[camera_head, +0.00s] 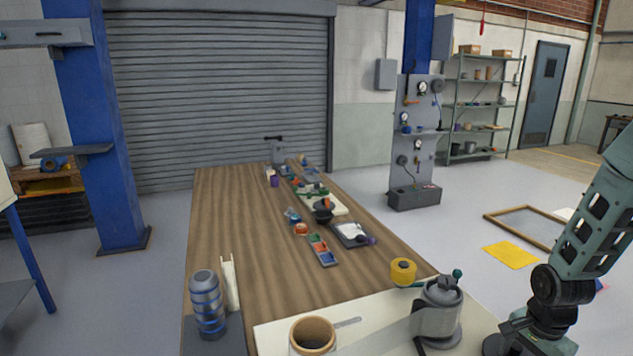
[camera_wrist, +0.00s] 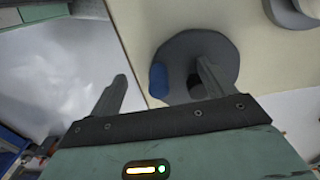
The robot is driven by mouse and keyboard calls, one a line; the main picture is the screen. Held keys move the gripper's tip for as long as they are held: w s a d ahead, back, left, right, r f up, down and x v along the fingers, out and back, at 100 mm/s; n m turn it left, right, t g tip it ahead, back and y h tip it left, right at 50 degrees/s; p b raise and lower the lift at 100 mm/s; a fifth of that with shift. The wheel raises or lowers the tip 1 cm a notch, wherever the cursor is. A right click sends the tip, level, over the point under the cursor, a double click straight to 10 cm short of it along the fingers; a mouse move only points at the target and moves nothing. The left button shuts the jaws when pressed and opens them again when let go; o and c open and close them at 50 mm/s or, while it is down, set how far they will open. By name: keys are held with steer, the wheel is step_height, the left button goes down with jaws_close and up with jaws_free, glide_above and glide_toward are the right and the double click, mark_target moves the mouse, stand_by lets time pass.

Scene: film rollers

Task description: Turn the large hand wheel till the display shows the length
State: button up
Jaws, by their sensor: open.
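A dark grey round wheel (camera_wrist: 205,48) with a blue knob (camera_wrist: 158,80) at its edge shows in the wrist view, over a cream board. I take it for the large hand wheel. My gripper (camera_wrist: 161,86) is open there. The right finger overlaps the wheel, and the left finger is off the board's edge. In the head view, my gripper is at the lower right, beside a grey roller device (camera_head: 437,318) with a green-tipped handle. No readable display shows.
The wooden table (camera_head: 240,265) carries several small items down its right side. Floor right of the table holds a yellow mat (camera_head: 511,255).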

steer(key=shift+r+p, duration=2.85)
steer(key=shift+r, duration=0.7)
steer(key=s+a+r+n, duration=0.3)
steer(key=a+r+n, duration=0.3)
steer(key=a, duration=0.4)
steer(key=s+a+r+n, duration=0.3)
steer(key=a+r+n, duration=0.25)
steer(key=a, duration=0.45)
steer(key=s+a+r+n, duration=0.3)
steer(key=s+a+n, duration=0.1)
steer(key=s, duration=0.3)
steer(key=s+a+r+n+b, duration=0.1)
steer(key=s+a+r+n, duration=0.3)
steer(key=s+n, duration=0.2)
steer(key=shift+s+r+y, duration=0.2)
steer(key=shift+s+y, duration=0.1)
steer(key=shift+s, duration=0.8)
